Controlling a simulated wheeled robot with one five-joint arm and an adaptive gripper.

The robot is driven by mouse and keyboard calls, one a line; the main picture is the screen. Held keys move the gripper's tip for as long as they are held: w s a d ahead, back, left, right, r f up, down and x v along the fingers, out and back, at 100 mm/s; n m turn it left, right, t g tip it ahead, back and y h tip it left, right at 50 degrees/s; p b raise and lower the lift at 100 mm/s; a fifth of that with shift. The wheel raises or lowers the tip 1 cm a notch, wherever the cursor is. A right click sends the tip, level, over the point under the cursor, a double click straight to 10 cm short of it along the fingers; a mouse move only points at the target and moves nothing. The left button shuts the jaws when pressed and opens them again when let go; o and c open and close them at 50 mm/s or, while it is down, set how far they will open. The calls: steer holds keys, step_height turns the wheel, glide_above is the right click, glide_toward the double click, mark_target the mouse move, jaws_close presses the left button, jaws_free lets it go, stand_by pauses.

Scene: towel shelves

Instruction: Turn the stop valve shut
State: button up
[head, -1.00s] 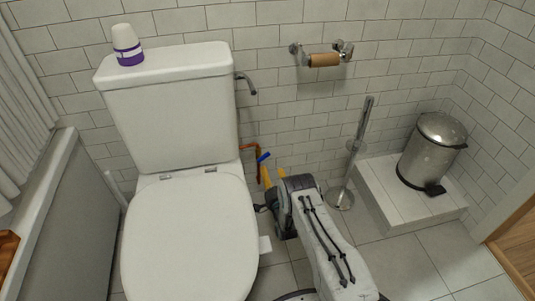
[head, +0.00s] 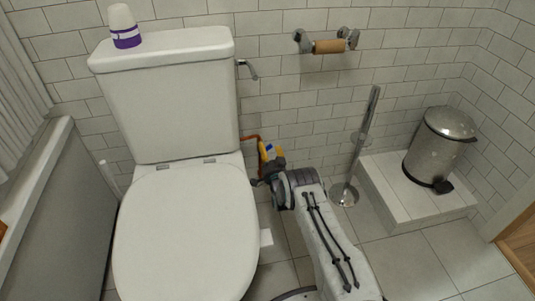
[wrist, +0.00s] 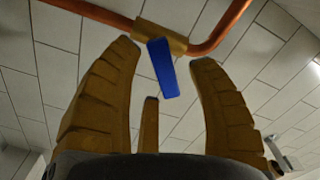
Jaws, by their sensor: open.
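The stop valve has a blue lever handle (wrist: 162,68) on a brass body (wrist: 160,36), set in a copper pipe (wrist: 222,32). In the wrist view the lever hangs between the two yellow fingers of my open gripper (wrist: 168,55), with a gap to each finger. In the head view my gripper (head: 269,152) is at the valve beside the toilet, and only a bit of the blue lever (head: 270,149) shows there. The copper pipe also shows in the head view (head: 250,137). The valve body is hidden there.
The white toilet (head: 185,230) stands close on the left of my arm. A toilet brush stand (head: 344,194) and a tiled step (head: 412,206) with a metal pedal bin (head: 437,150) are on the right. A paper roll holder (head: 328,46) is on the wall above.

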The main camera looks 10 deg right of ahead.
steer(key=shift+w, duration=0.45)
jaws_close()
stand_by(0.5)
